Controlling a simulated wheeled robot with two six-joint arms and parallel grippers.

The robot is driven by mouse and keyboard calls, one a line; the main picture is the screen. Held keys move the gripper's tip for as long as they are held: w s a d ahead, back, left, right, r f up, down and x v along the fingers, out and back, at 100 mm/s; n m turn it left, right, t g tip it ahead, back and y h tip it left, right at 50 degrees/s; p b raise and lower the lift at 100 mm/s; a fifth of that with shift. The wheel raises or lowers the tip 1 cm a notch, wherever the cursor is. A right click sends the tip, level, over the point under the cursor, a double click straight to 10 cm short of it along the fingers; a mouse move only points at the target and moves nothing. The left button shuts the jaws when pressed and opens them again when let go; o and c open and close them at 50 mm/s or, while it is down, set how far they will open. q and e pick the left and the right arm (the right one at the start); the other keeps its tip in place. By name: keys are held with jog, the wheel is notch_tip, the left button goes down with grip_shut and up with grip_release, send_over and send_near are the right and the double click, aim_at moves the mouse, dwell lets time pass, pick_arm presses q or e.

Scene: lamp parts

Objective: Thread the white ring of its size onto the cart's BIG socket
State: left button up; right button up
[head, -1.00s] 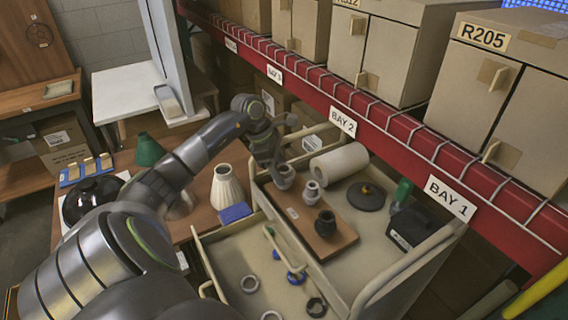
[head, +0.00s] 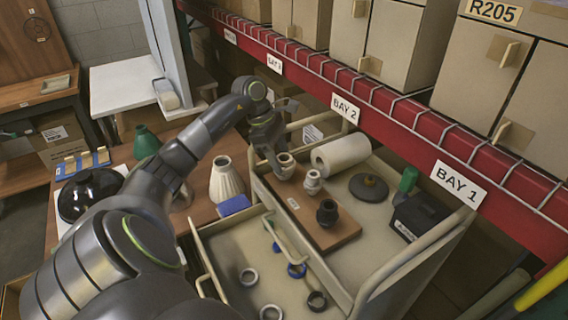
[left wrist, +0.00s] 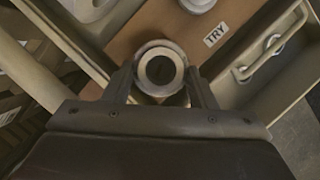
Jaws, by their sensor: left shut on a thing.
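The cart's big socket (head: 284,172) stands upright at the far left end of a brown wooden board. My left gripper (head: 276,160) reaches down at it from the left. In the left wrist view, a pale white ring (left wrist: 144,68) sits between the fingers of my left gripper (left wrist: 160,88), around a grey inner rim with a dark hole. The fingers are shut on the ring's sides. The ring appears level with the socket's top; I cannot tell how far down it sits. My right gripper is not in view.
The board (head: 330,238) also holds a small pale socket (head: 312,184) and a black socket (head: 327,213). The drawer (head: 232,257) in front holds several loose rings. A paper roll (head: 341,154), a dark disc (head: 368,188) and a black box (head: 418,217) share the cart top. A shelf rail runs behind.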

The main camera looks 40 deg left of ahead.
pick_arm(q)
jog(key=shift+w+m+g+h+b, duration=0.15)
jog(key=shift+m+g+b, duration=0.15)
jog(key=shift+m+b, duration=0.75)
jog(key=shift+w+m+g+h+b, duration=0.25)
jog(key=shift+m+b, duration=0.4)
jog(key=shift+b, duration=0.8)
jog(key=shift+s+r+m+p, duration=0.1)
jog(key=shift+r+m+p, duration=0.15)
jog(key=shift+p, duration=0.2)
jog(key=shift+f+m+g, duration=0.2)
jog(key=shift+m+g, duration=0.05)
jog(key=shift+m, duration=0.1)
jog(key=shift+p, duration=0.6)
jog(key=shift+f+m+g+p, duration=0.1)
jog(key=shift+m+g+p, duration=0.3)
jog(key=shift+m+p, duration=1.25)
jog(key=shift+f+m+g+p, duration=0.1)
jog(key=shift+m+g+p, duration=0.4)
jog(key=shift+p, duration=2.2)
jog(key=shift+d+m+g+y+p, duration=0.1)
jog(key=shift+m+g+y+p, duration=0.25)
jog(key=shift+m+p, duration=0.85)
jog(key=shift+f+p, duration=0.15)
jog(key=shift+p, duration=0.4)
